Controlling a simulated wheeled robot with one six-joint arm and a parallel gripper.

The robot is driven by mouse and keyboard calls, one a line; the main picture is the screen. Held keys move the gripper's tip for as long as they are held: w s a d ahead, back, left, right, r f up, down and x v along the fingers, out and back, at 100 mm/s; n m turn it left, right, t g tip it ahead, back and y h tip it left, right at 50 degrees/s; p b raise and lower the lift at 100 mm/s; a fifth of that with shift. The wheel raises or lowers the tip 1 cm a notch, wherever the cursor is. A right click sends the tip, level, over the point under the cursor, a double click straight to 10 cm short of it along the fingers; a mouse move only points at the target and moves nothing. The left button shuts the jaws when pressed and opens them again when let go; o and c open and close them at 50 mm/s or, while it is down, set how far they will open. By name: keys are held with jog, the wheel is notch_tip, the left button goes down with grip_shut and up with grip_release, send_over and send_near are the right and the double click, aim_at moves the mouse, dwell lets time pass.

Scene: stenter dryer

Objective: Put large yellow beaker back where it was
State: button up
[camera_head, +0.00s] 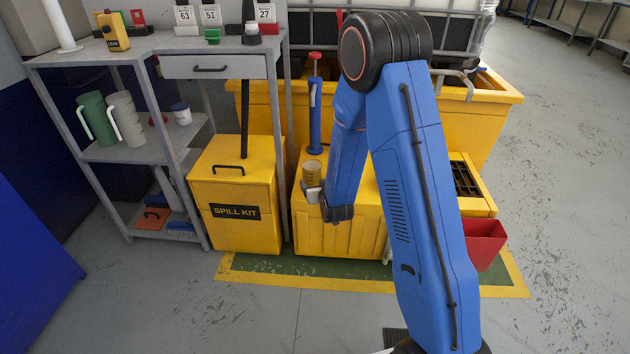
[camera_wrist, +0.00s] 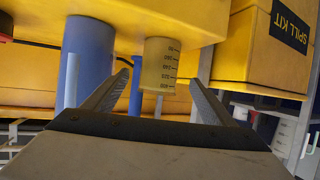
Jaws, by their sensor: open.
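The large yellow beaker (camera_head: 312,168), a translucent yellowish cup with dark graduation marks, stands on the yellow box (camera_head: 345,232) near its left end. In the wrist view, which is upside down, the beaker (camera_wrist: 160,64) shows between the two spread fingers. My gripper (camera_head: 314,189) is open right at the beaker on the near side. In the wrist view my gripper (camera_wrist: 160,78) has a gap between each fingertip and the beaker. In the head view the fingers are small and partly merged with the beaker.
A blue hand pump (camera_head: 315,115) with a red top stands just behind the beaker. The yellow spill kit box (camera_head: 235,195) is at the left, beside a grey shelf (camera_head: 140,150) with jugs. A red bin (camera_head: 485,243) hangs at the right. The floor in front is clear.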

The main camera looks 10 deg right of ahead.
jog(key=shift+v, duration=0.9)
jog(key=s+d+r+g, duration=0.3)
jog(key=s+r+g, duration=0.1)
jog(key=s+r, duration=1.25)
jog(key=s+d+r+g, duration=0.1)
jog(key=s+r, duration=0.2)
jog(key=s, duration=0.6)
jog(key=s+d+r+g, duration=0.1)
jog(key=s+r+g, duration=0.1)
jog(key=s, duration=0.8)
jog(key=s+d+r+g, duration=0.1)
jog(key=s+r, duration=0.4)
jog(key=s, duration=0.5)
jog(key=shift+d+g, duration=0.3)
jog(key=shift+d, duration=0.2)
